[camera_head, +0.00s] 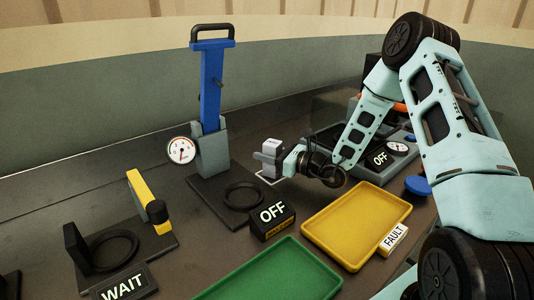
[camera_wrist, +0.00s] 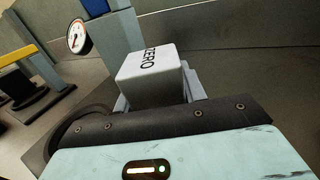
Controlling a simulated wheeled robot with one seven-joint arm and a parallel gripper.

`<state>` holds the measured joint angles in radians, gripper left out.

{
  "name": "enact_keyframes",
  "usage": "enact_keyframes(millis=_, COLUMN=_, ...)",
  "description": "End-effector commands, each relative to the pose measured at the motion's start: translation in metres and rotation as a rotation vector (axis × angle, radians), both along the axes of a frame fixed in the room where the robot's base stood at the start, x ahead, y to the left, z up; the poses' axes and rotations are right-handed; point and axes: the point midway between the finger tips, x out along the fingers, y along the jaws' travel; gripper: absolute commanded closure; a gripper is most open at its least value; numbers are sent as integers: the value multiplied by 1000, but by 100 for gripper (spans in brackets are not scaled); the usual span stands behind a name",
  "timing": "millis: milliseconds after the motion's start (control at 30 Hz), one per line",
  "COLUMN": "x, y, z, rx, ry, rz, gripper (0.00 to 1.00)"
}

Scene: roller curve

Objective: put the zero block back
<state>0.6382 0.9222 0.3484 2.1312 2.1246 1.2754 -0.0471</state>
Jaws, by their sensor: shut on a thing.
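The zero block (camera_wrist: 152,70) is a pale grey-white block with ZERO in dark letters on its top. My gripper (camera_wrist: 157,92) is shut on it, with a grey finger at each side. In the head view the block (camera_head: 272,146) is small and stands near the bench's middle, right of the blue-columned gauge stand (camera_head: 211,95). My gripper (camera_head: 271,162) reaches it from the right. I cannot tell whether the block touches the bench.
A dark OFF sign (camera_head: 272,218) stands in front. A yellow tray (camera_head: 310,232) with a FAULT label (camera_head: 394,238) lies right, and a green tray (camera_head: 225,291) is nearest. A yellow-armed fixture (camera_head: 140,190) and WAIT sign (camera_head: 124,285) are left. A round dial (camera_head: 181,150) is on the stand.

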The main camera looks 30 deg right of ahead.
Motion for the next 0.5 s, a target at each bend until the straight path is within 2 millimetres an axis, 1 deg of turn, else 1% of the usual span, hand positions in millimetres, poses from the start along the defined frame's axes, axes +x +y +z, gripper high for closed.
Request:
enact_keyframes(millis=33, x=0, y=0, z=-2, rx=1, ry=-3, rz=0, gripper=100)
enact_keyframes(millis=67, x=0, y=0, z=-3, rx=0, ry=0, rz=0, gripper=56)
enact_keyframes(millis=100, x=0, y=0, z=-2, rx=0, ry=0, rz=0, gripper=45)
enact_keyframes(millis=133, x=0, y=0, z=-2, rx=0, ry=0, rz=0, gripper=38)
enact_keyframes(millis=400, x=0, y=0, z=-1, rx=0, ry=0, rz=0, gripper=38)
enact_keyframes(millis=500, x=0, y=0, z=4, rx=0, ry=0, rz=0, gripper=38)
